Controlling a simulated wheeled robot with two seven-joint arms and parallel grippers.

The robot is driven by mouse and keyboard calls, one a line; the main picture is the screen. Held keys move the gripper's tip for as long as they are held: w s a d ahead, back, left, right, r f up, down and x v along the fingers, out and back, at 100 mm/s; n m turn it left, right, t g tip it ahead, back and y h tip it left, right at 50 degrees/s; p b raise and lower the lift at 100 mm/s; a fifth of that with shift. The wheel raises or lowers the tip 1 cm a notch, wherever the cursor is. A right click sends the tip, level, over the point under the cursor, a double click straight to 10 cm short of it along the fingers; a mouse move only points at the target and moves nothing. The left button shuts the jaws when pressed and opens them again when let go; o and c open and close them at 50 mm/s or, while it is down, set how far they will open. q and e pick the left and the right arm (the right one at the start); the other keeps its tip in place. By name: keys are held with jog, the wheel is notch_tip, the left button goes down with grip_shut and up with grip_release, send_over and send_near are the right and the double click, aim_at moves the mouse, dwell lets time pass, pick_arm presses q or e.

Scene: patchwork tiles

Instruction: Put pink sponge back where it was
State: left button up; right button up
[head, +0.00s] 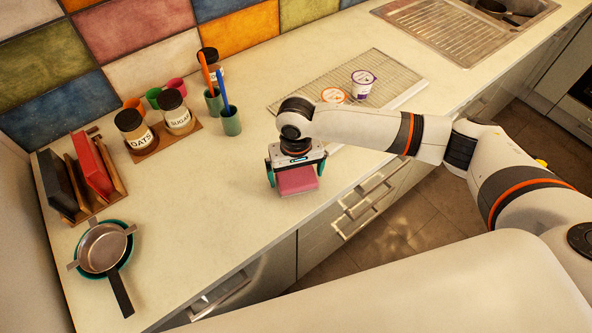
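The pink sponge (298,181) is between the fingers of my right gripper (296,175), near the counter's front edge. The teal-tipped fingers are at its left and right sides and appear closed on it. The gripper points down and hides the top rear of the sponge. I cannot tell whether the sponge's underside touches the counter (210,205) or is just above it. My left gripper is not in view.
Teal cups (230,122) with brushes, jars (135,130), a rack of boards (92,170) and pans (102,247) stand left. The counter between pans and sponge is clear.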

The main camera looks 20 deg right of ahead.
aim_at(296, 174)
jog(key=shift+r, duration=0.1)
notch_tip(296, 174, up, 12)
jog(key=b, duration=0.2)
dwell(0.7)
